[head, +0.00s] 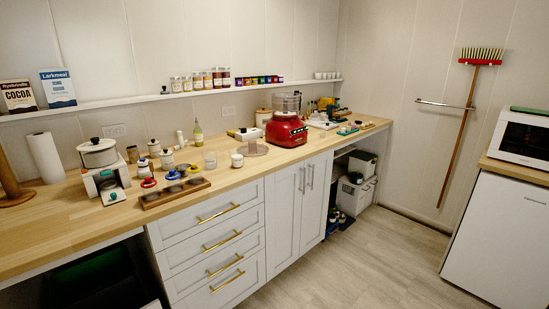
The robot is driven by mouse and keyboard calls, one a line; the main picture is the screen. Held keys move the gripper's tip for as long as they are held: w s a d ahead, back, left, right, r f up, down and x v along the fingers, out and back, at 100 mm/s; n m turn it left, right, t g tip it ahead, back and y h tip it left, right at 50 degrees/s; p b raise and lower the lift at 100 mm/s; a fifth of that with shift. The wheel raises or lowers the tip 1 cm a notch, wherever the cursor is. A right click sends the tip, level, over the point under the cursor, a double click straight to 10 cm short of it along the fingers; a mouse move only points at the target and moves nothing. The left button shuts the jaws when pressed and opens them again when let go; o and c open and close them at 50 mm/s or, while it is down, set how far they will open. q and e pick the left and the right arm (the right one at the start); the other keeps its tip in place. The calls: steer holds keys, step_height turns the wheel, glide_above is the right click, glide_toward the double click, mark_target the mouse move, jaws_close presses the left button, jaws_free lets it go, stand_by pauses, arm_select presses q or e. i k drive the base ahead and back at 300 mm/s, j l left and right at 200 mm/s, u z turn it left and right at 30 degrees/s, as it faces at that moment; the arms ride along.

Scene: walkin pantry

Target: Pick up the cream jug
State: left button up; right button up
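No cream jug can be picked out with certainty at this size. Small pale vessels stand on the wooden counter (110,213). One is a small white vessel (167,160) left of the middle of the group, behind the coloured lids. A short cream-white jar (237,160) stands further right, beside a clear glass (210,160). All look upright. Neither of my grippers is in view.
A wooden tray (174,194) lies at the counter's front edge. A white lidded pot (98,153) and paper roll (45,158) stand left; a red food processor (286,129) stands right. A shelf (130,101) runs above. The floor (365,262) in front is clear.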

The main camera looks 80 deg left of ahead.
mark_target(236, 154)
steer(key=u, duration=3.05)
steer(key=i, duration=0.1)
